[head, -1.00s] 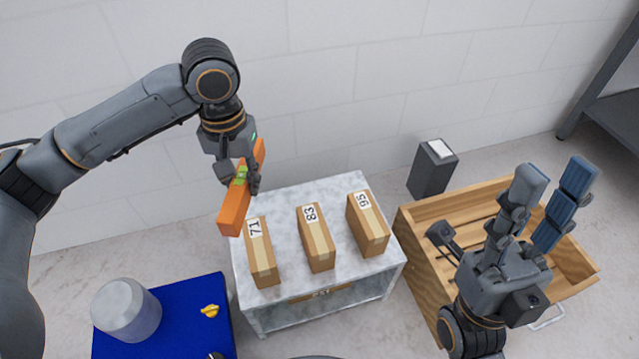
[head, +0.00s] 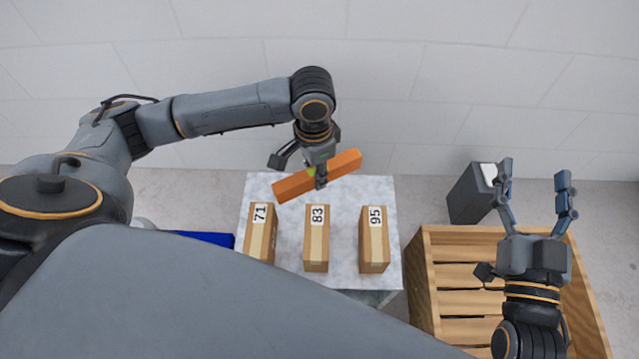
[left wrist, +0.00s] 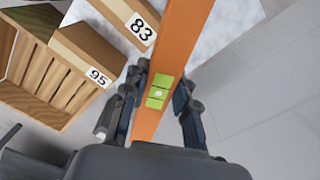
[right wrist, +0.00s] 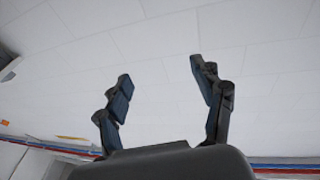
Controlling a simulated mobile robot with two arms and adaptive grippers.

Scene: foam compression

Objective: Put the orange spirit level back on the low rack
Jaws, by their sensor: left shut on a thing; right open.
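The orange spirit level (head: 342,164) is a long bar held at a slant above the back of the marble-topped stand. My left gripper (head: 320,180) is shut on its middle. In the left wrist view the level (left wrist: 178,40) runs between the fingers (left wrist: 158,95), with its green vial part showing. My right gripper (head: 535,190) is open and empty above the wooden crate. Its spread fingers (right wrist: 165,90) face the wall in the right wrist view. I cannot make out the low rack for certain.
Boxes marked 71 (head: 262,230), 83 (head: 316,245) and 95 (head: 374,245) stand on the marble top (head: 346,260). A slatted wooden crate (head: 428,300) and a dark grey block (head: 466,200) are at the right. A blue mat (head: 205,239) is partly hidden at the left.

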